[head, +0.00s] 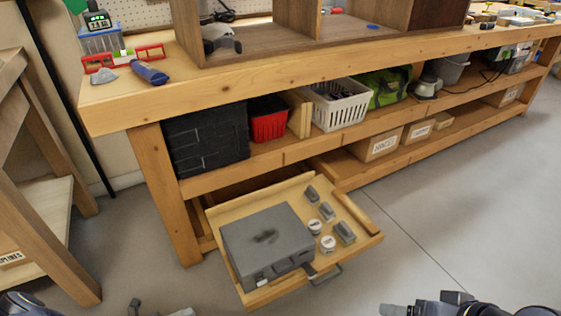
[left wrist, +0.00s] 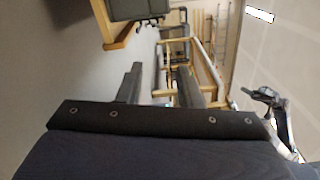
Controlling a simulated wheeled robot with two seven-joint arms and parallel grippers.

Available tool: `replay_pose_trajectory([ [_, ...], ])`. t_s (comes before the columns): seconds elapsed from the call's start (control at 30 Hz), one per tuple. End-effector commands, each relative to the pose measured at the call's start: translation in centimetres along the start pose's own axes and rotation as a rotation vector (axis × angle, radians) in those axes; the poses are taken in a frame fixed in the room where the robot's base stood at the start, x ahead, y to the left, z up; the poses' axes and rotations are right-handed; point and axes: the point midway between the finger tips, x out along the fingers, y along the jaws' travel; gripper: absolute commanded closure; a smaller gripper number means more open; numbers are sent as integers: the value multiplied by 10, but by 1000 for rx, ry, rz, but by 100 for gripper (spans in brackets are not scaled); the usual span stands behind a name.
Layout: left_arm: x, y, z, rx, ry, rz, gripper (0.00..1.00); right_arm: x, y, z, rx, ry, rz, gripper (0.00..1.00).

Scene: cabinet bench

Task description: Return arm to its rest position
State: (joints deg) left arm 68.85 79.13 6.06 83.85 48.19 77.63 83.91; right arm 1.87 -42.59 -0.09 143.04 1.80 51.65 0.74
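My left gripper (head: 160,308) shows at the bottom edge of the head view, low in front of the bench and left of the open drawer. In the left wrist view its two fingers (left wrist: 158,88) stand apart with nothing held between them. My right gripper (head: 392,310) is at the bottom edge, right of the drawer; it is mostly cut off, so its opening cannot be seen. The drawer (head: 362,235) is pulled out under the bench. It holds a grey case (head: 265,245) and several small grey and white pieces.
The wooden bench (head: 260,85) carries an open cabinet, a blue bin and small tools. Its lower shelf holds a black box (head: 205,137), a red bin (head: 268,120), a white basket (head: 338,108) and a green bag (head: 385,88). Another wooden rack (head: 50,215) stands left. The floor at right is clear.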

Motion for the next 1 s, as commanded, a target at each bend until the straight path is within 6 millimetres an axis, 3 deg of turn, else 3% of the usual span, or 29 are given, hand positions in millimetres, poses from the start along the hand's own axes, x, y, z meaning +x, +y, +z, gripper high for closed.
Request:
replay_pose_trajectory([
  [0.37,3,-43,24,239,169,50,67,0,0,0,0,0,0,23],
  [0.57,8,-88,41,485,334,83,67,0,0,0,0,0,0,23],
  [0.67,13,-121,50,663,449,96,67,0,0,0,0,0,0,23],
  [0.8,24,-183,56,1009,663,99,67,0,0,0,0,0,0,23],
  [1.0,34,-270,41,1549,973,60,67,0,0,0,0,0,0,23],
])
